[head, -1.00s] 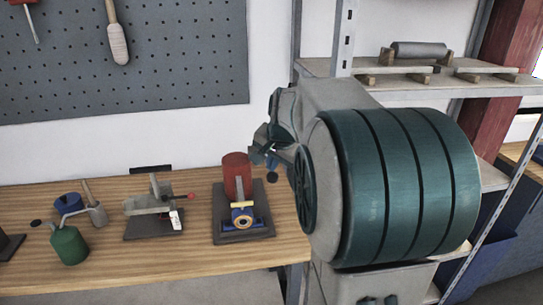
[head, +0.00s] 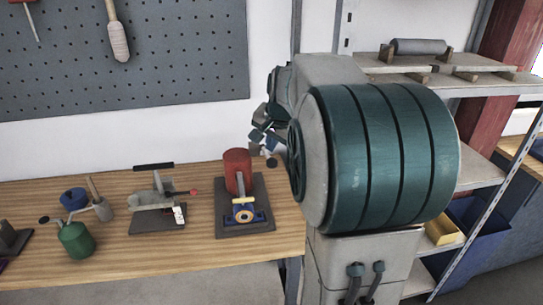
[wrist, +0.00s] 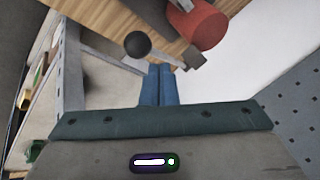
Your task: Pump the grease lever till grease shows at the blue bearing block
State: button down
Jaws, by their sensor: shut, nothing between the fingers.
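The grease pump's red cylinder (head: 237,172) stands on a dark base plate (head: 262,192) on the bench. The blue bearing block (head: 259,215), with a pale ring in its middle, sits at the front of that plate. I cannot tell whether grease shows on it. The black ball knob (head: 271,162) of the lever is right of the cylinder. My gripper (head: 258,136) is above the knob, largely hidden by my arm. In the wrist view, the blue fingers of my gripper (wrist: 160,67) are together and empty, just beside the knob (wrist: 137,44) and apart from the red cylinder (wrist: 208,28).
A toggle clamp (head: 155,198) with a red tip stands left of the pump. A green oil can (head: 75,239) and a blue-lidded pot (head: 73,198) are further left. Metal shelving (head: 470,88) stands right of the bench, behind my arm. A pegboard (head: 150,60) hangs behind.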

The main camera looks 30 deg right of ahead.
jog(key=shift+r, duration=0.15)
jog(key=r+p, duration=0.1)
jog(key=w+r+p, duration=0.1)
jog(key=r, duration=0.1)
jog(key=r+p, duration=0.1)
jog(key=p, duration=0.1)
jog(key=shift+w+d+r, duration=0.25)
dwell(0.7)
jog(key=s+a+f+n, duration=0.2)
jog(key=s+a, duration=0.3)
jog(key=s, duration=0.3)
jog(key=s+a+f+n+g, duration=0.1)
jog(key=s+a+f+n, duration=0.2)
jog(key=s, duration=0.6)
jog(key=s+a+f+n+g, duration=0.1)
jog(key=s+a+f+n, duration=0.1)
jog(key=s+a+n, duration=0.4)
jog(key=shift+s+a+f+y, duration=0.35)
jog(key=shift+s+a, duration=0.5)
jog(key=shift+s, duration=0.4)
